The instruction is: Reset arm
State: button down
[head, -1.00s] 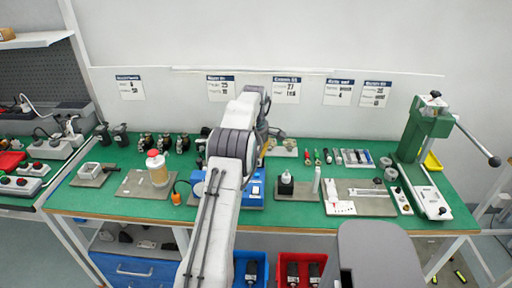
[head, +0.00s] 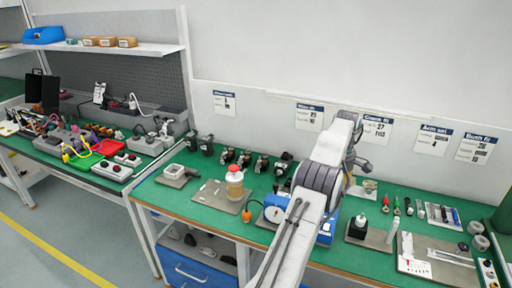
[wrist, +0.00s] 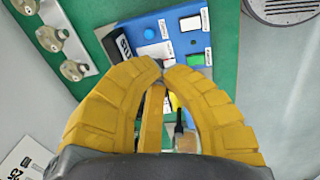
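My arm (head: 309,200) reaches up over the green workbench in the head view, above a blue device with a dial (head: 272,213). My gripper is hard to make out there. In the wrist view the yellow fingers of my gripper (wrist: 164,63) come together at the tips, and I see nothing clearly held between them. Below them lies the blue device (wrist: 158,36) with white, green and black parts on its face. My fingers hide part of it.
A bottle with a red cap (head: 235,183) stands on a plate left of my arm. Several small dark devices stand along the back. Tools and a white bottle (head: 392,230) are on the right. A second bench (head: 60,160) with a shelf is on the left.

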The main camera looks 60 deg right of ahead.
dwell(0.4)
